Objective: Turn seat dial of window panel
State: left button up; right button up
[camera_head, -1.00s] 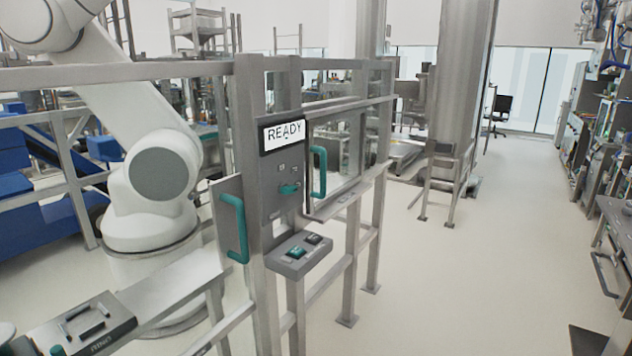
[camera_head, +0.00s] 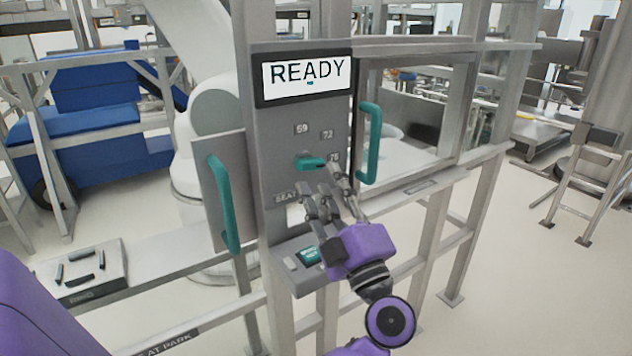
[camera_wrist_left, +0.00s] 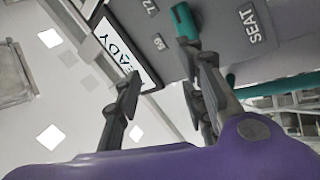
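The window panel (camera_head: 285,130) is a grey upright plate with a READY display (camera_head: 308,75) at its top. The seat dial (camera_head: 311,162) is a teal knob pointing right, among the marks 59, 72 and 76, above the SEAT label. My left gripper (camera_head: 325,184) is open, with its fingers just below the dial in the head view. I cannot tell whether they touch it. In the left wrist view the dial (camera_wrist_left: 183,20) lies beyond the spread fingers (camera_wrist_left: 165,80), and nothing is held. My right gripper is not in view.
A teal handle (camera_head: 369,143) stands right of the dial and another teal handle (camera_head: 222,205) left of it. A button box (camera_head: 300,272) juts out below, partly hidden by my gripper. A grey plate with dark bars (camera_head: 80,270) lies at lower left.

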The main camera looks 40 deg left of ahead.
aim_at(310, 166)
pick_arm(q)
jog(key=w+a+n+g+h, duration=0.1)
jog(key=a, duration=0.1)
jog(key=w+a+n+g+h, duration=0.1)
jog(key=w+a+n+g, duration=0.1)
jog(key=w+a+n+g+h+b, duration=0.1)
jog(key=w+a+n+g, duration=0.1)
jog(key=shift+a+f+h, duration=0.2)
jog(key=shift+a+h, duration=0.05)
jog(key=shift+h, duration=0.05)
jog(key=shift+w+a, duration=0.3)
jog(key=shift+a, duration=0.35)
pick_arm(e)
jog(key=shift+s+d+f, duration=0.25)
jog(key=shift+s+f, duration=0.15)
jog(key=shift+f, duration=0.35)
pick_arm(q)
grip_shut()
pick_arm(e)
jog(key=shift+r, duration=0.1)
